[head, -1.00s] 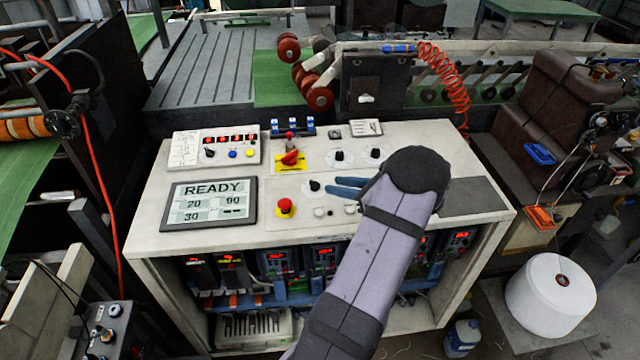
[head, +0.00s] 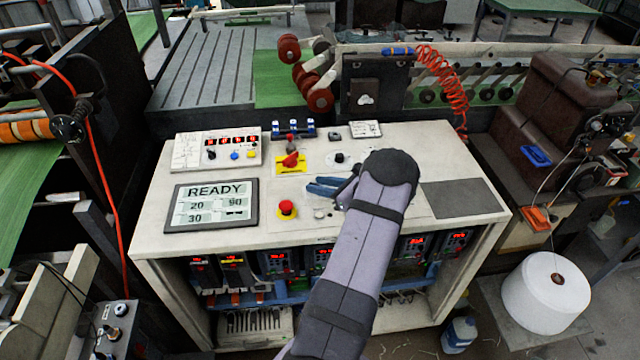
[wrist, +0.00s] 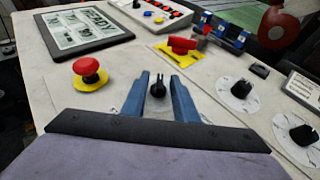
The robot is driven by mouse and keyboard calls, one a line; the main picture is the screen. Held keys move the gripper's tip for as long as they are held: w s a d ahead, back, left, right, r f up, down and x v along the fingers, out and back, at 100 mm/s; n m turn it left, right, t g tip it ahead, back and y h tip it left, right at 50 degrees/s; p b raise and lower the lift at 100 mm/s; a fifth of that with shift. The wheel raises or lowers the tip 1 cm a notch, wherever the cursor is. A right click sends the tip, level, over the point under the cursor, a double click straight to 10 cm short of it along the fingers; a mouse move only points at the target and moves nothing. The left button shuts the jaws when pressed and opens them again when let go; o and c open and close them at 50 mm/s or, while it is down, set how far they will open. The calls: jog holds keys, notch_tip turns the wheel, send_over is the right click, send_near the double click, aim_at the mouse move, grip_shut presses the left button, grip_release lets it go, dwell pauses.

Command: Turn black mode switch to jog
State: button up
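A small black knob (wrist: 157,89), which looks like the black mode switch, stands on the light control panel. In the wrist view my gripper (wrist: 160,77) has its two blue fingers on either side of this knob, with a visible gap on each side, so it is open and not gripping. In the head view my gripper (head: 313,186) hides the knob, and its dial marks cannot be read. Two more black knobs on round white dials, one nearer (wrist: 240,89) and one at the right (wrist: 302,134), stand right of the fingers.
A red mushroom button (head: 287,208) on a yellow base stands just left of my fingers. A red rotary switch (head: 290,160) on a yellow plate lies behind them. A display (head: 211,204) reading READY sits at the left. The panel's right side holds a flat dark pad (head: 461,197).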

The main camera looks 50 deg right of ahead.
grip_shut()
